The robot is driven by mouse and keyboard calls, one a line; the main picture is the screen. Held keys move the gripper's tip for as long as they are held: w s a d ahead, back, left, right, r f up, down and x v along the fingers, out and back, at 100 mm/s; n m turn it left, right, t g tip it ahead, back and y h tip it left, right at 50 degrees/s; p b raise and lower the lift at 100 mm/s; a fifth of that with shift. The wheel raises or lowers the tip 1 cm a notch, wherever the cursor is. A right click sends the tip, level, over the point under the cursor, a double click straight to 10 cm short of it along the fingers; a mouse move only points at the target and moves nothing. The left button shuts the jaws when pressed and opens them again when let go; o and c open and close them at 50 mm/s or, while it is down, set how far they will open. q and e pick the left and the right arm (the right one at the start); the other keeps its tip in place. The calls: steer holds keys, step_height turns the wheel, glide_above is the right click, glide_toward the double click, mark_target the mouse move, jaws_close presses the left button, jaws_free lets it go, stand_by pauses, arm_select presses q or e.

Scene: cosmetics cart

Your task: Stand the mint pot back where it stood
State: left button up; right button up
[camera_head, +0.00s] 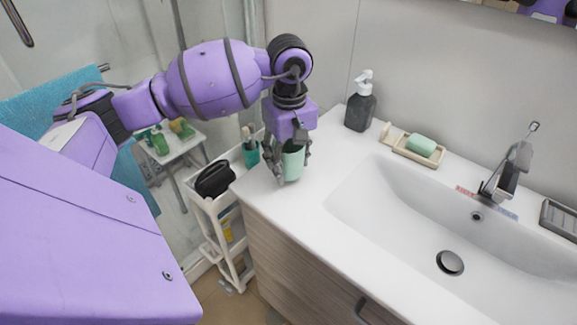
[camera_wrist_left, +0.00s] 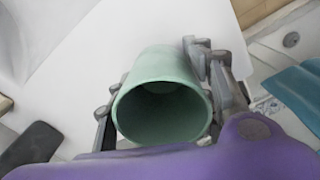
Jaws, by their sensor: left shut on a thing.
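The mint pot (camera_head: 292,162) is a pale green open cup, held upright at the left end of the white washbasin counter. My left gripper (camera_head: 290,172) is shut on it, with fingers on both sides. In the left wrist view the mint pot (camera_wrist_left: 163,97) shows its open, empty-looking mouth between the fingers of my left gripper (camera_wrist_left: 160,75). Whether its base touches the counter I cannot tell. My right gripper is not in view.
A white cart (camera_head: 232,247) stands left of the counter, with a black bag (camera_head: 214,179) and a teal cup of brushes (camera_head: 250,152) on top. A dark soap dispenser (camera_head: 360,107) and a soap dish (camera_head: 418,151) stand behind the basin (camera_head: 400,215).

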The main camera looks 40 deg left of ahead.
arm_select(q)
step_height(320, 180, down, 2)
steer(key=shift+f, duration=0.1)
steer(key=shift+s+a, duration=0.1)
steer(key=shift+f, duration=0.25)
steer(key=o, duration=1.3)
steer(key=shift+r, duration=0.15)
